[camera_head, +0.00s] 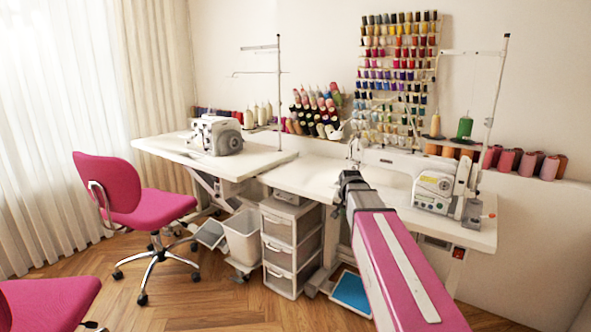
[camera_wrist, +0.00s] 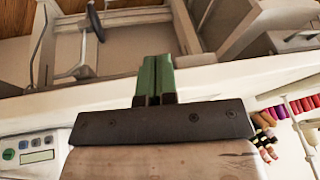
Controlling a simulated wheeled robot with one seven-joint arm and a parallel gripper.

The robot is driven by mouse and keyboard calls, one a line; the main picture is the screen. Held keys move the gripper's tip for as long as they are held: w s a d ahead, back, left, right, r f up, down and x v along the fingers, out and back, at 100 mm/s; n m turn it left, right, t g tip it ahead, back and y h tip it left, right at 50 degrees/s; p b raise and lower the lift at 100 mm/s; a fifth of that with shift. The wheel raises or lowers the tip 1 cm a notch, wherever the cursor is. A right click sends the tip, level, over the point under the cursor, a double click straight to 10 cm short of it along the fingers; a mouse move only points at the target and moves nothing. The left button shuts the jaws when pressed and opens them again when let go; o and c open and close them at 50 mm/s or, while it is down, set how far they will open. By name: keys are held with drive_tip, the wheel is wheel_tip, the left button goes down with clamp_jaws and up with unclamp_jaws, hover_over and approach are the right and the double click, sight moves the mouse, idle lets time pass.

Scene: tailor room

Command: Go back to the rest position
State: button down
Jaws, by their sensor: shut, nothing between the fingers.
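My gripper (camera_head: 350,178) is at the far end of my pink and white arm, which reaches in from the lower right in the head view. It is over or near the front edge of the right-hand sewing table; the exact height is hard to tell. In the wrist view my gripper (camera_wrist: 157,80) shows two green fingers pressed together with nothing between them.
A white sewing machine (camera_head: 432,186) stands on the right table, close to my arm. Another machine (camera_head: 217,135) stands on the left table (camera_head: 262,159). Drawers (camera_head: 291,245) and a bin (camera_head: 241,238) stand below. A pink chair (camera_head: 112,188) is at left.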

drive_tip(key=s+f+n+g, duration=0.4)
drive_tip(key=s+f, duration=1.4)
drive_tip(key=s, duration=0.3)
drive_tip(key=shift+s+f, duration=0.35)
drive_tip(key=shift+s, duration=0.05)
drive_tip(key=shift+a, duration=0.1)
